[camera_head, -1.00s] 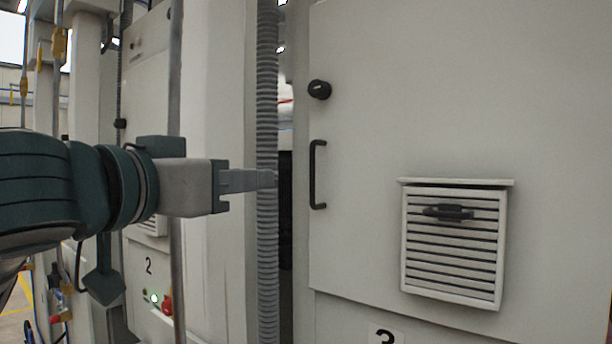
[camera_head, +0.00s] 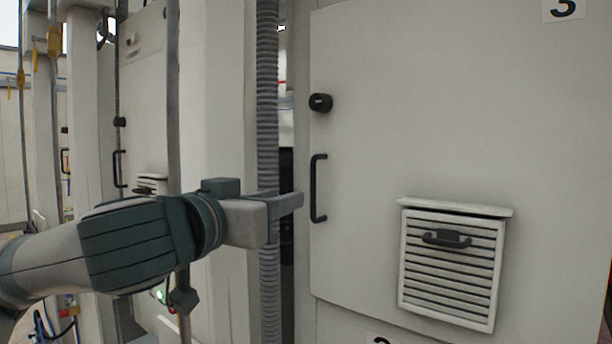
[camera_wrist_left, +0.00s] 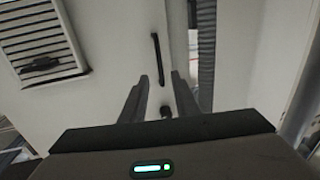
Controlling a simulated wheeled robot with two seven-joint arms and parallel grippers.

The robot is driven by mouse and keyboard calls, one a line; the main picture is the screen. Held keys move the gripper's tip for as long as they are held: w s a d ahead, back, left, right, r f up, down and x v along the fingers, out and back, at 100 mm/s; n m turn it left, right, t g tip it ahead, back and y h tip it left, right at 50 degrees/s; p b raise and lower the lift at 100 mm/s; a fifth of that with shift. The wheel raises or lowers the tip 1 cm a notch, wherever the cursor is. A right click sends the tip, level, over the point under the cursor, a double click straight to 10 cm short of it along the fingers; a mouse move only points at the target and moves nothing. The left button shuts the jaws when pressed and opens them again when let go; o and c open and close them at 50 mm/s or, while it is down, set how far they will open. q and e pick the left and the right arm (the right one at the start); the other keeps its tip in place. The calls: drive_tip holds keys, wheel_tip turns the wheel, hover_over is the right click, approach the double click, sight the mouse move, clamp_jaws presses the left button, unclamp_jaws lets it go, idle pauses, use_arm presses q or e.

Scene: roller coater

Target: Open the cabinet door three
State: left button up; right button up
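Cabinet door three (camera_head: 430,120) is a large pale grey panel in the head view, with a "3" label (camera_head: 564,8) at its top right. It looks shut. Its black bar handle (camera_head: 315,188) stands upright near its left edge, with a round black knob (camera_head: 320,103) above. My left gripper (camera_head: 298,200) points right, just left of the handle and apart from it. In the left wrist view the two fingers (camera_wrist_left: 160,95) are spread with nothing between them, and the handle (camera_wrist_left: 158,58) lies beyond them. My right gripper is in neither view.
A slatted vent box (camera_head: 450,265) with a black grip juts from the door's lower part. A ribbed grey conduit (camera_head: 268,100) runs upright beside the door, behind my left gripper. Another cabinet with a black handle (camera_head: 119,169) stands at the left.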

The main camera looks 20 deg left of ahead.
sight(311, 190)
use_arm(q)
drive_tip(key=w+p, duration=0.2)
drive_tip(key=w, duration=0.1)
drive_tip(key=w+d+p, duration=0.1)
drive_tip(key=w+p, duration=0.1)
drive_tip(key=w, duration=0.1)
drive_tip(key=w+p, duration=0.2)
drive_tip(key=shift+w+d, duration=0.15)
drive_tip(key=shift+w, duration=0.65)
clamp_jaws()
